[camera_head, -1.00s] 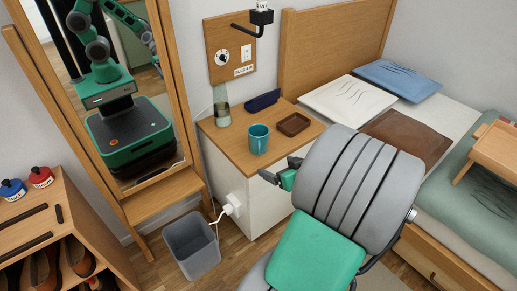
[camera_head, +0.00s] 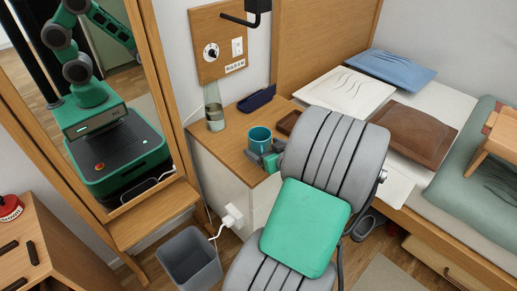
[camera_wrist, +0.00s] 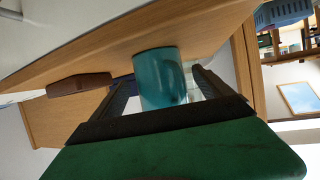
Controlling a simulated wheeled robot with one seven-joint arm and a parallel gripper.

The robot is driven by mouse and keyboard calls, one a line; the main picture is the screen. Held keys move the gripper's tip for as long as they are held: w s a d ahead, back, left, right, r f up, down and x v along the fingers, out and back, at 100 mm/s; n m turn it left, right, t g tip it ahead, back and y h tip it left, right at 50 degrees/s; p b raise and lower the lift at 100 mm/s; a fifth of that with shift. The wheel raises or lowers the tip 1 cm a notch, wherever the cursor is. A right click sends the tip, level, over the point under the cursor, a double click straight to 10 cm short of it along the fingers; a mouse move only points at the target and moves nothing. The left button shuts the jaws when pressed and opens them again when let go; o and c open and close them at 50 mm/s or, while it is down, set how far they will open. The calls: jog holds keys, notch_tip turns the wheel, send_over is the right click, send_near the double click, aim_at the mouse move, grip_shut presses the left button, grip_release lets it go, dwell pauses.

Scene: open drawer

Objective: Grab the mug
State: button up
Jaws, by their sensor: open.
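The teal mug (camera_head: 259,138) stands upright on the wooden top of the nightstand (camera_head: 228,150), near its front edge. In the wrist view the mug (camera_wrist: 160,78) appears between the two dark fingers of my gripper (camera_wrist: 162,84), which are spread open. I cannot tell how far the fingers reach past its sides. No grip on it shows.
A brown tray (camera_head: 289,121) lies right of the mug and shows in the wrist view (camera_wrist: 80,84). A dark blue case (camera_head: 257,99) and a glass vase (camera_head: 214,108) stand behind. A bin (camera_head: 190,258) and mirror (camera_head: 110,120) are left; the bed is right.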

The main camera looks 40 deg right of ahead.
jog(key=shift+x, duration=1.1)
jog(key=shift+c, duration=0.6)
jog(key=c, duration=1.6)
